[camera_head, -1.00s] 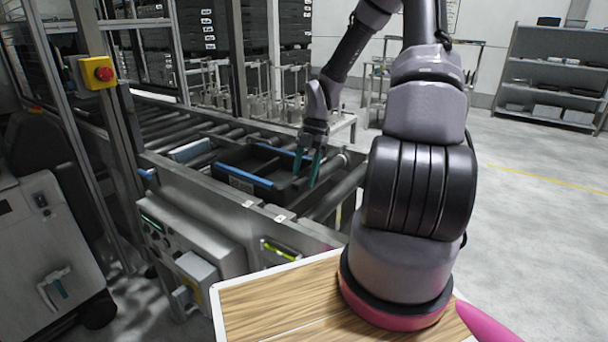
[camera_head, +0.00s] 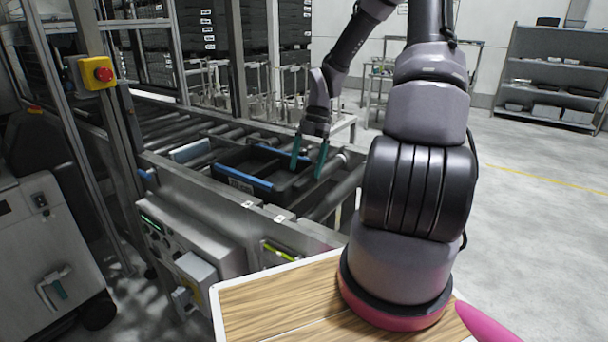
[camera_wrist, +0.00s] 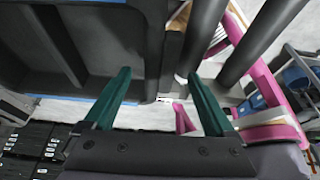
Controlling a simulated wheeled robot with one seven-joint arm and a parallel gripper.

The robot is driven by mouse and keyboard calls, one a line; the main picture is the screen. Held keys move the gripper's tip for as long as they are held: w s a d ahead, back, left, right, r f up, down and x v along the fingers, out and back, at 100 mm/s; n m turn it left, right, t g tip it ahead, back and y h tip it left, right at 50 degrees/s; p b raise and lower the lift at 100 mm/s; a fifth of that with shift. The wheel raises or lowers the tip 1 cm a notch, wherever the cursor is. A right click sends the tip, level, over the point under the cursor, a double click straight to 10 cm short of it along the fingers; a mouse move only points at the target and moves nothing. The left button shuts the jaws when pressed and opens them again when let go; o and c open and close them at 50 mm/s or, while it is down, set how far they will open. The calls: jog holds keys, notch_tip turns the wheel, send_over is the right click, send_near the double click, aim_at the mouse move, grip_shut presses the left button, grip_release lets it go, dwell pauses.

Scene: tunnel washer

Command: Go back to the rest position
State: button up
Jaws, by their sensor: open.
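My gripper (camera_head: 309,158) points down with its two green fingers spread apart and nothing between them. It is over the right end of a black tray (camera_head: 243,179) with blue edges, which lies on the roller conveyor. In the wrist view my gripper (camera_wrist: 160,92) also shows open and empty, and the tray (camera_wrist: 70,50) fills the upper left. Whether the fingertips are clear of the tray's rim cannot be told for sure. No marker of a rest position shows.
Conveyor rollers (camera_head: 343,187) lie right of the tray. A control panel (camera_head: 185,245) is on the conveyor's near side, and a red emergency button (camera_head: 103,74) is on a post at left. Stacked black crates (camera_head: 295,25) stand behind. A grey shelf (camera_head: 552,75) stands far right beyond open floor.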

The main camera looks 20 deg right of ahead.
jog(key=v, duration=0.7)
jog(key=shift+d, duration=0.1)
jog(key=s+a+r+m+t, duration=0.3)
jog(key=s+r+m, duration=0.6)
jog(key=m, duration=0.5)
jog(key=s+a+r+m+t+h, duration=0.1)
jog(key=s+a+r+m+t, duration=0.3)
jog(key=s+r+m, duration=0.5)
notch_tip(320, 180, up, 5)
jog(key=m+t, duration=0.2)
jog(key=m, duration=0.4)
jog(key=shift+a+t+h, duration=0.3)
